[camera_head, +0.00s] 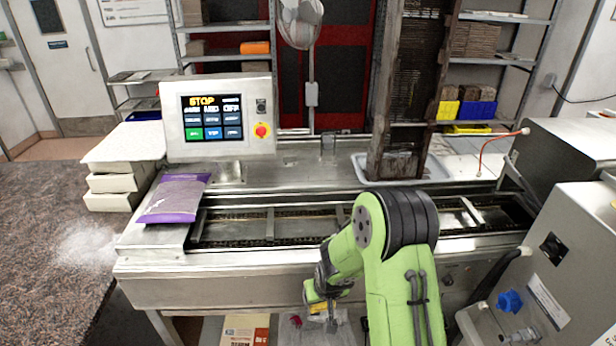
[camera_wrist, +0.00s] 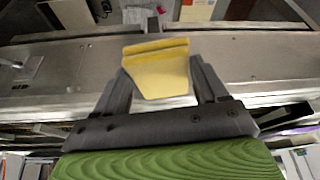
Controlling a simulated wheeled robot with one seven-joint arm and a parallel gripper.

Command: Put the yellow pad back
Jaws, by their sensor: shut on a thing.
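The yellow pad (camera_wrist: 160,75) is between the two dark fingers of my gripper (camera_wrist: 161,82) in the wrist view, and the fingers close on its sides. In the head view, my gripper (camera_head: 327,297) hangs low at the front of the steel machine line, below its front edge. A small part of the yellow pad (camera_head: 317,308) shows there; my arm and gripper hide much of the rest.
The steel conveyor bed (camera_head: 230,262) runs across the middle. A purple bag (camera_head: 174,198) lies at its left end, beside a control panel (camera_head: 218,118). Grey machine housings (camera_head: 560,260) stand at the right. Cardboard boxes (camera_head: 245,330) are low below the line.

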